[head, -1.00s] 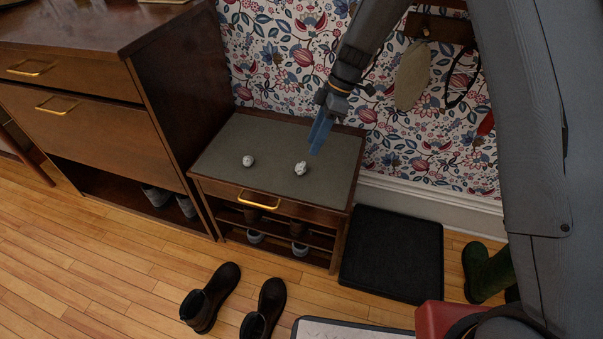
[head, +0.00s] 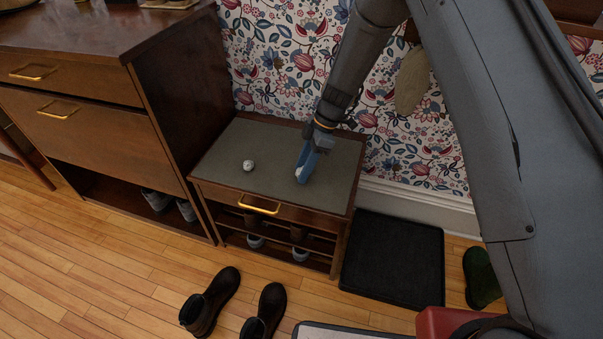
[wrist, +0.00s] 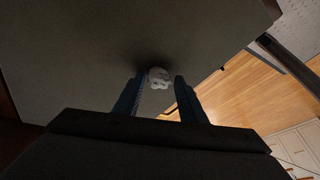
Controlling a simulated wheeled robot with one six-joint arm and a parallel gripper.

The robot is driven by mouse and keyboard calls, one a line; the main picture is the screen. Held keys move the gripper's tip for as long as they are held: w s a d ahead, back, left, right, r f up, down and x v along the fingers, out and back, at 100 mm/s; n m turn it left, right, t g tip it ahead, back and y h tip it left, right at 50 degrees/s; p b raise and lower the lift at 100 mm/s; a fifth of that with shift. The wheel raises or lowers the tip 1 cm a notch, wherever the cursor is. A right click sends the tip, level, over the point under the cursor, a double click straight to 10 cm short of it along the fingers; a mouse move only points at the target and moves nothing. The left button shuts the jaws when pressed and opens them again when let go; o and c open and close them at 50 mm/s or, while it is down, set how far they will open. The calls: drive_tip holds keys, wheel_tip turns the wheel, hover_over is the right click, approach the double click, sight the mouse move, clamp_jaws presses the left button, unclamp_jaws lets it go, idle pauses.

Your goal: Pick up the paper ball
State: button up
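A small white crumpled ball, the paper ball (head: 299,172), is on the grey top of the low shoe bench (head: 218,156), mostly hidden by my gripper in the head view. In the wrist view the paper ball (wrist: 158,77) sits between my fingertips. My gripper (head: 307,170) is lowered to the bench top, with its blue fingers open on either side of the ball. A narrow gap seems to show at the right finger; contact at the left finger is unclear. A second small whitish ball (head: 248,165) lies apart to the left.
A tall brown cabinet (head: 95,125) stands left of the bench, and a patterned wall is close behind. A black mat (head: 393,258) lies to the right. Dark boots (head: 212,300) stand on the wooden floor in front. The bench top's left half is mostly clear.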

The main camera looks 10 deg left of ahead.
drive_tip(key=c, duration=0.7)
drive_tip(key=shift+o, duration=0.2)
drive_tip(key=shift+r, duration=0.2)
